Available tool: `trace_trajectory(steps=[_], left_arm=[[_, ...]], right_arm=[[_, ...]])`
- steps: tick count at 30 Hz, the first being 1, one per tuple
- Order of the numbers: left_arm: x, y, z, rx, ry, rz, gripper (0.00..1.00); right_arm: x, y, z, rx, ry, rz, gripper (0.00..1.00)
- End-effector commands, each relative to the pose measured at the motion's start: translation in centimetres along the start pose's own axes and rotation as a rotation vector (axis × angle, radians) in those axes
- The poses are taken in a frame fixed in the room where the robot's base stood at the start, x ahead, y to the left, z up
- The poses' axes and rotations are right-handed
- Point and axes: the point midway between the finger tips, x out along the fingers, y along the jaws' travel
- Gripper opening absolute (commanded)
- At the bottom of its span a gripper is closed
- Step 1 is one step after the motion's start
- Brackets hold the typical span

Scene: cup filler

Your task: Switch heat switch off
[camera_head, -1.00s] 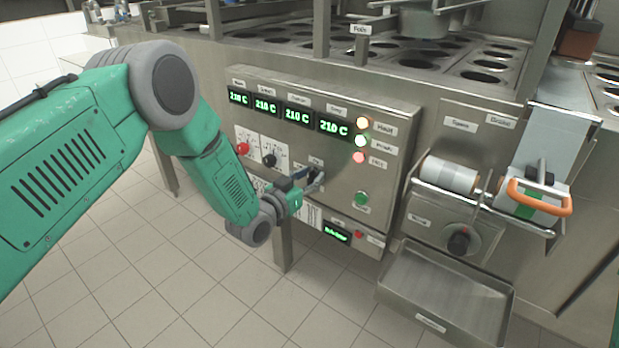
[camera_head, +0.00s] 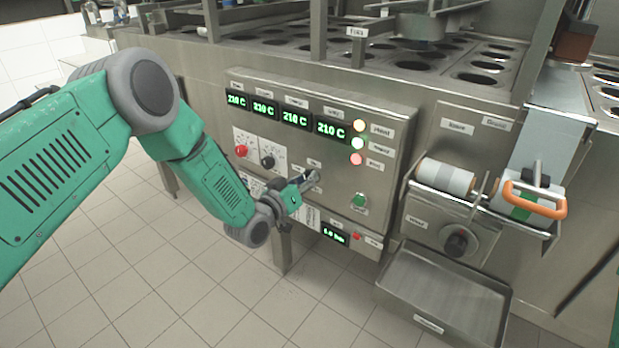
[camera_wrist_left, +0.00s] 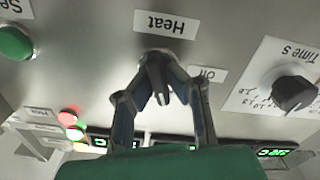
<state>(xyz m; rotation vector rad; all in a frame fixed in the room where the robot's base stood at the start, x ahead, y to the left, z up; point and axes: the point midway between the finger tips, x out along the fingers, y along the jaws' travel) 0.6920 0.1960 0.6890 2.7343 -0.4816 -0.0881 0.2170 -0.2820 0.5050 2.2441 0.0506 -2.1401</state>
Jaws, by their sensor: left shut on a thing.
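The heat switch (camera_wrist_left: 158,80) is a small dark knob on the steel control panel (camera_head: 385,110). It sits beside the upside-down "Heat" label (camera_wrist_left: 166,24) and the "Off" label (camera_wrist_left: 208,75) in the left wrist view. Its white mark points down in that view, not straight at "Off". My left gripper (camera_wrist_left: 160,82) is shut on the knob, one finger on each side; it also shows at the panel in the head view (camera_head: 308,181). The fingers hide most of the switch in the head view. My right gripper is not in view.
A green button (camera_head: 359,200) is to the right. Green displays and several lit lamps are above. A steel tray (camera_head: 445,290) juts out lower right. The tiled floor is clear.

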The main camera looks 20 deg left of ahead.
Motion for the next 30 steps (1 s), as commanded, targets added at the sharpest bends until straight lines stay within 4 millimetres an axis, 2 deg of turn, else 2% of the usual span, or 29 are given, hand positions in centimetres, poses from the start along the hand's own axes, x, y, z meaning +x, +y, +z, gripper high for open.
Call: trace_trajectory(steps=[1,14,30], left_arm=[[-0.4,-0.2,0.6,-0.047,-0.012,-0.004,0.00],[-0.4,-0.5,0.8,-0.456,-0.013,-0.007,0.00],[-0.5,-0.8,1.2,-0.949,-0.014,-0.013,0.00]], right_arm=[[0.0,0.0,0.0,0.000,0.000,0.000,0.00],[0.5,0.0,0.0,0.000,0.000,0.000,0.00],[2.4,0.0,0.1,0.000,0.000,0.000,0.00]])
